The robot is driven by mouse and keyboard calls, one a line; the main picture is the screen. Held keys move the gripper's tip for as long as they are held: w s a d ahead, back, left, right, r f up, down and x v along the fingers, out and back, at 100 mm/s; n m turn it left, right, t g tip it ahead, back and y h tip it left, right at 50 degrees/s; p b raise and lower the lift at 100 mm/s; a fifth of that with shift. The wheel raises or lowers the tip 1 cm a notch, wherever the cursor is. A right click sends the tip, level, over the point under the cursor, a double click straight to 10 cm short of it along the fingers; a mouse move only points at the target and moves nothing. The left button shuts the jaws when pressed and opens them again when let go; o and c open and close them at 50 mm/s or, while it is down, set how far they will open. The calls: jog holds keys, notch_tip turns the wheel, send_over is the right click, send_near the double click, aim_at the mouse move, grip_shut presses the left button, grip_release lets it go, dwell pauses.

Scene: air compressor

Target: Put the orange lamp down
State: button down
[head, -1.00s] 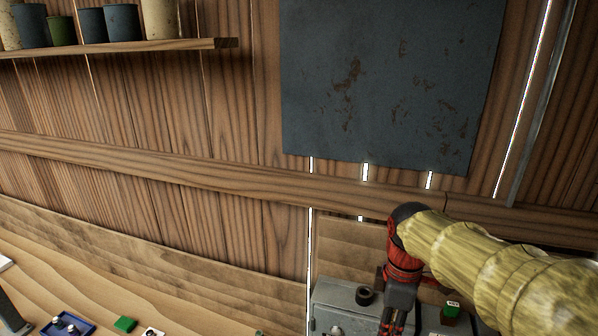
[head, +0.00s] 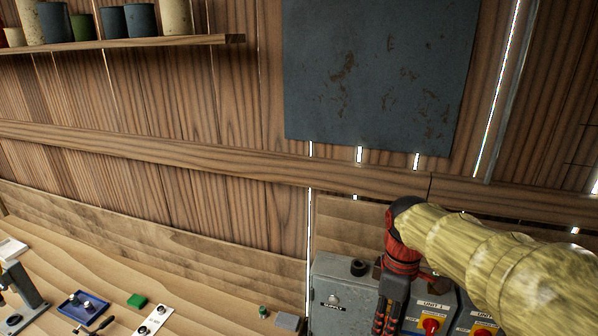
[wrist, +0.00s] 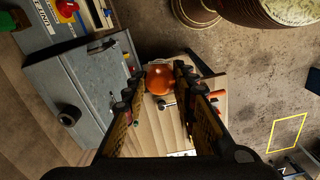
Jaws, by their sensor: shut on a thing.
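The orange lamp (wrist: 160,80) is a round, glossy orange dome in the wrist view. It sits between the fingertips of my gripper (wrist: 158,75), which is shut on it. Its lower part is hard to make out. A pale wooden surface and the floor show beyond it. In the head view my gripper (head: 387,318) points down in front of the grey box, at the lower edge of the picture. The lamp cannot be seen there.
The grey metal box (head: 335,300) with a black knob stands beside control units with red switches (head: 431,325). A yellow outline (wrist: 287,133) marks the floor.

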jog(key=shift+w+r+m, duration=0.2)
jog(key=shift+w+m, duration=0.35)
jog(key=shift+m, duration=0.35)
jog(key=w+f+m+b, duration=0.4)
jog(key=w+f+b, duration=0.1)
jog(key=f, duration=0.5)
jog(key=w+f+m+b, duration=0.4)
jog(key=w+f, duration=0.1)
jog(key=f, duration=0.5)
notch_tip(320, 180, down, 33)
jog(key=s+m+b, duration=0.2)
jog(key=b, duration=1.4)
jog(key=shift+b, duration=0.3)
jog(key=shift+s, duration=0.15)
